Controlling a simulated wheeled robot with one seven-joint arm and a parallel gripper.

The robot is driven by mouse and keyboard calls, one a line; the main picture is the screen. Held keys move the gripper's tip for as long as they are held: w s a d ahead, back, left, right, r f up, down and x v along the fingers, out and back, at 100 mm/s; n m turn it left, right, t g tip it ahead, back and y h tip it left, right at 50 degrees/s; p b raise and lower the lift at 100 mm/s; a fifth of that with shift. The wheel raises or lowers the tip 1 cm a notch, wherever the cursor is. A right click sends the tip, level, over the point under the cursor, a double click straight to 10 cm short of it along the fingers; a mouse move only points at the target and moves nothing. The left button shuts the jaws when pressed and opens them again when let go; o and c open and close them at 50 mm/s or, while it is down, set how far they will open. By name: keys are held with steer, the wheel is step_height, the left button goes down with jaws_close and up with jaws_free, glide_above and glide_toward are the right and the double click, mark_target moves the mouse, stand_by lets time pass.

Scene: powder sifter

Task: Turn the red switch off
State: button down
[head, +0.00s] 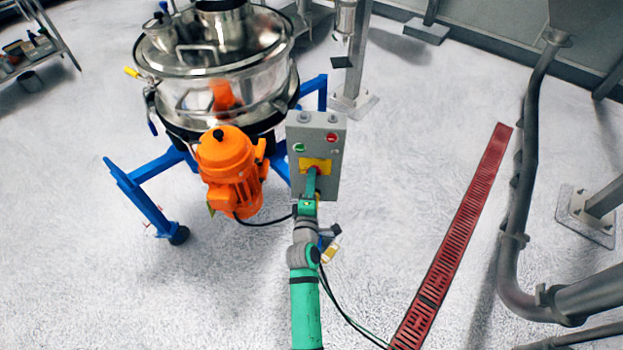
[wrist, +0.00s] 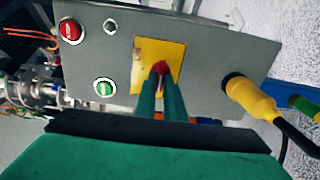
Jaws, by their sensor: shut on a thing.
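A grey control box (head: 328,133) stands beside the sifter. A yellow plate (head: 326,164) on its front carries the red switch (wrist: 158,68). In the wrist view the yellow plate (wrist: 145,52) sits mid-box, with the red switch between my fingertips. My gripper (wrist: 160,78) is shut on the red switch; the green fingers hide part of it. In the head view my gripper (head: 311,178) reaches the lower part of the box and covers the switch, so its angle is hard to tell there.
The box also has a red button (wrist: 71,29) and a green button (wrist: 105,87). A yellow plug (wrist: 249,97) with a black cable sticks out of the box. The orange motor (head: 232,170) and blue-legged sifter (head: 207,80) stand left. Open floor lies right, around a red drain grate (head: 460,225).

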steer(key=c, duration=1.8)
jaws_free()
steer(key=shift+c, duration=0.2)
steer(key=s, duration=1.1)
steer(key=shift+a, duration=0.45)
steer(key=s+f+m+g+y, duration=0.15)
steer(key=s+m, duration=0.25)
steer(key=s, duration=0.6)
steer(key=s+f+m, duration=0.3)
steer(key=s+m, duration=0.1)
steer(key=s, duration=0.6)
steer(key=s+d+r+m, duration=0.1)
steer(key=s+r+m, duration=0.2)
steer(key=s, duration=0.5)
steer(key=s+r+m+g, duration=0.1)
steer(key=s+r+m, duration=0.3)
steer(key=s+m, duration=0.2)
steer(key=shift+s+d+r, duration=0.2)
steer(key=shift+s+d, duration=0.15)
steer(key=shift+s, duration=0.85)
